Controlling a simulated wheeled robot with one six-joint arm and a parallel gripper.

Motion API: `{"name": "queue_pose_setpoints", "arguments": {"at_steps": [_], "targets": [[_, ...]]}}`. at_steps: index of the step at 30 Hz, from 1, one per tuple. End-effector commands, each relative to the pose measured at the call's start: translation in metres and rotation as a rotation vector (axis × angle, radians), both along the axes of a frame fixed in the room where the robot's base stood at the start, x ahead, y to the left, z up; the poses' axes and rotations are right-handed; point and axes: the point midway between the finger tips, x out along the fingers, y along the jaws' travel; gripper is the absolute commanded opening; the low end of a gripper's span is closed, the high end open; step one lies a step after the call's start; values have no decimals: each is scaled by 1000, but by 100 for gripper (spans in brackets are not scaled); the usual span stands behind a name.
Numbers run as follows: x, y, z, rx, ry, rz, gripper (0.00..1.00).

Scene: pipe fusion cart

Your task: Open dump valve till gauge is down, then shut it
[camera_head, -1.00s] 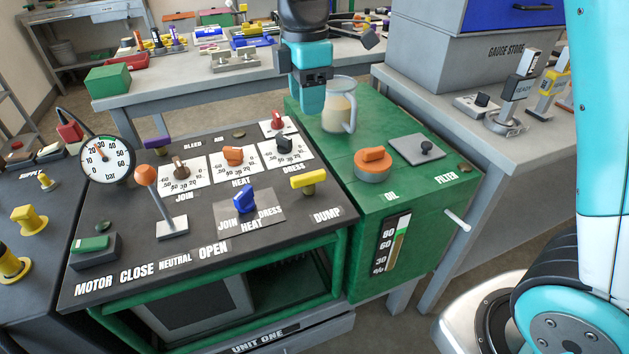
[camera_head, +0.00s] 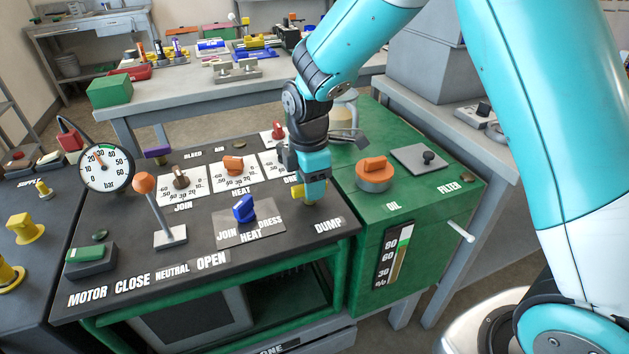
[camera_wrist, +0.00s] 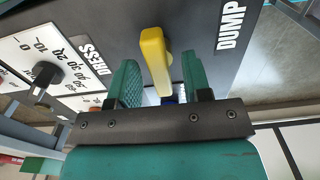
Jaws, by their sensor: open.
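The dump valve is a yellow handle (camera_wrist: 156,58) beside the DUMP label on the black panel. In the wrist view it stands between the two green fingers of my gripper (camera_wrist: 160,85), with a gap on each side. In the head view my gripper (camera_head: 314,200) is over the handle and hides most of it; only a bit of yellow shows. My gripper is open. The round pressure gauge (camera_head: 106,168), marked in bar, is at the panel's left; its red needle points up and left, around 20 to 30.
An orange-knobbed lever (camera_head: 145,185) and a blue selector (camera_head: 243,208) stand on the panel to the left. A green oil unit (camera_head: 400,215) with an orange cap (camera_head: 373,172) and a jug (camera_head: 346,115) is to the right. The DRESS dial is close to my gripper.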

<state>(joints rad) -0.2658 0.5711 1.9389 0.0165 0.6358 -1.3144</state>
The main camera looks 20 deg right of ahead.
Motion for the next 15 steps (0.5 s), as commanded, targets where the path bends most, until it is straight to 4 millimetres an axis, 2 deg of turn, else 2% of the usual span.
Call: {"name": "queue_pose_setpoints", "arguments": {"at_steps": [8, 9, 15], "targets": [[0, 0, -2, 0, -1, 0, 45], [0, 0, -2, 0, -1, 0, 42], [0, 0, -2, 0, -1, 0, 0]]}}
